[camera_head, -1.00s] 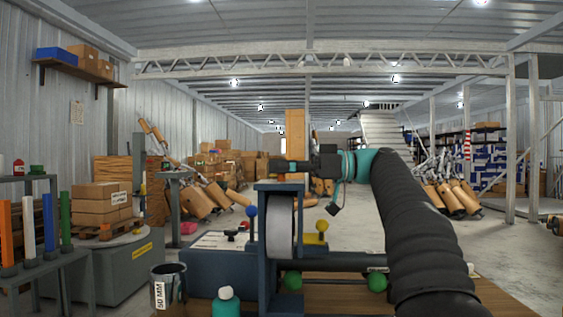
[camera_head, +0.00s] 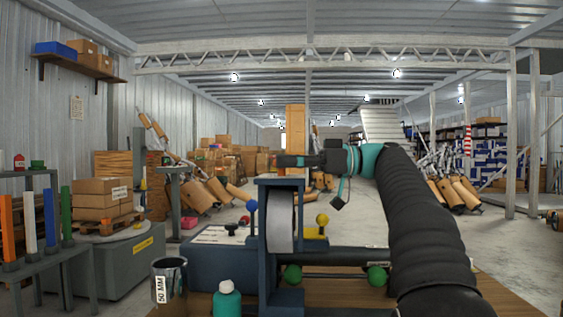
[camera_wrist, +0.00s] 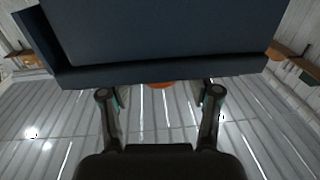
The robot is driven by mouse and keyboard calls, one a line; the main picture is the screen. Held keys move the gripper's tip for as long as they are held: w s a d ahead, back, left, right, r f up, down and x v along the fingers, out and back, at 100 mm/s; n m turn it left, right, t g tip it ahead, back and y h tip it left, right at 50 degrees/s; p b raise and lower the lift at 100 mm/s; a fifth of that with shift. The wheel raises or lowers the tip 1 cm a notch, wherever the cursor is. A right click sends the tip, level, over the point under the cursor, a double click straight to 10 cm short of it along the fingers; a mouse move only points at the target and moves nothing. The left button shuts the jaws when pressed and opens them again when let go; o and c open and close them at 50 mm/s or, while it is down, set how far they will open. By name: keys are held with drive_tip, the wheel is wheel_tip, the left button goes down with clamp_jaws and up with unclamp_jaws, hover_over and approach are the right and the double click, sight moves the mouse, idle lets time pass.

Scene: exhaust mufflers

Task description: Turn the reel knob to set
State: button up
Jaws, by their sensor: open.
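The reel (camera_head: 280,220) is a pale grey-white wheel held upright in a dark blue frame (camera_head: 267,255) on the bench. My gripper (camera_head: 285,161) is level, pointing left, just above the top of this frame. In the wrist view my gripper (camera_wrist: 160,94) is open, with its two fingers apart and empty. A dark blue block (camera_wrist: 165,40) fills the top of that view, beyond the fingertips. A small rounded orange-brown part (camera_wrist: 160,86) shows at its edge, between the fingertips; most of it is hidden. I cannot tell which part is the reel knob.
Beside the reel are a blue ball knob (camera_head: 251,206), a yellow one (camera_head: 322,219) and green balls (camera_head: 377,276). A metal cup marked 50 MM (camera_head: 169,281) and a teal bottle (camera_head: 227,300) stand in front.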

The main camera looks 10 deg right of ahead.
drive_tip(key=v, duration=1.1)
